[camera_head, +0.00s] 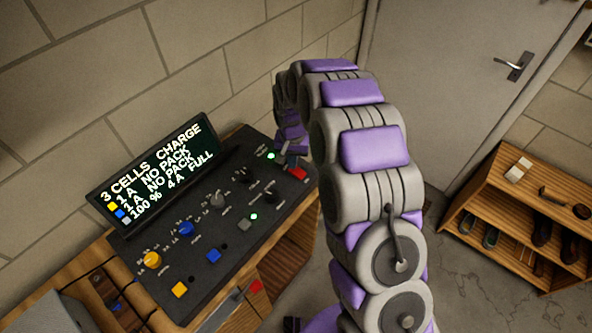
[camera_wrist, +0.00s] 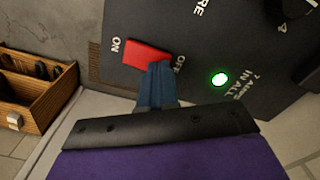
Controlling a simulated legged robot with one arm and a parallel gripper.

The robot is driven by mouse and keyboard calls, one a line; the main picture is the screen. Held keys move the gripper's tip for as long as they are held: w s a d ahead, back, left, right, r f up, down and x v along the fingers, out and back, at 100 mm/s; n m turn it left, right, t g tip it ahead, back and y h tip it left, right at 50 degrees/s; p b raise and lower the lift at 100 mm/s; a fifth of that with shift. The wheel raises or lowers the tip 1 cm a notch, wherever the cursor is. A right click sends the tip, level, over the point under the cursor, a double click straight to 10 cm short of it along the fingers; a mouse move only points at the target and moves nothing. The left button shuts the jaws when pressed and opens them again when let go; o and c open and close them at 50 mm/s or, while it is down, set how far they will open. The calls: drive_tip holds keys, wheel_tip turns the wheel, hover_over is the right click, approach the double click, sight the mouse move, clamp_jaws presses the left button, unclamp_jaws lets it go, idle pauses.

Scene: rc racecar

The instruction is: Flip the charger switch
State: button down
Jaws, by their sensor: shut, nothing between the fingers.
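The charger panel (camera_head: 220,225) is a dark, sloping console. Its red rocker switch (camera_head: 298,174) is at the far right corner. In the wrist view the red switch (camera_wrist: 146,54) lies between the labels ON, at its left, and OFF, at its right. My gripper (camera_wrist: 157,78) is shut and empty. Its blue fingertips overlap the OFF end of the switch in the wrist view; I cannot tell whether they touch it. In the head view my gripper (camera_head: 286,150) is at the panel's far end, partly hidden by my arm. A green light (camera_wrist: 220,79) glows beside the switch.
A display (camera_head: 155,170) behind the panel reads "3 cells charge", two "no pack" lines and "100% 4 A full". Yellow (camera_head: 152,259), blue (camera_head: 186,229) and grey knobs line the panel. A brick wall rises behind. A wooden shoe rack (camera_head: 480,205) stands right, near a door (camera_head: 450,70).

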drive_tip(key=shift+f, duration=0.45)
drive_tip(key=shift+r, duration=0.1)
drive_tip(key=shift+r+p, duration=1.1)
drive_tip(key=shift+r, duration=2.35)
drive_tip(key=s+d+r+n+b, duration=0.1)
drive_tip(key=s+d+r, duration=0.45)
drive_tip(key=s, duration=0.25)
drive_tip(key=s+d+r, duration=0.5)
drive_tip(key=s+r, duration=0.2)
drive_tip(key=s, duration=0.2)
drive_tip(key=s+d+g, duration=0.1)
drive_tip(key=s+d, duration=0.2)
drive_tip(key=s, duration=0.8)
drive_tip(key=s+d+r+b, duration=0.1)
drive_tip(key=s+d, duration=0.1)
drive_tip(key=s, duration=0.9)
drive_tip(key=shift+s+d+r+n+g, duration=0.15)
drive_tip(key=shift+s+d+n+g, duration=0.15)
drive_tip(key=shift+s+d+g, duration=0.1)
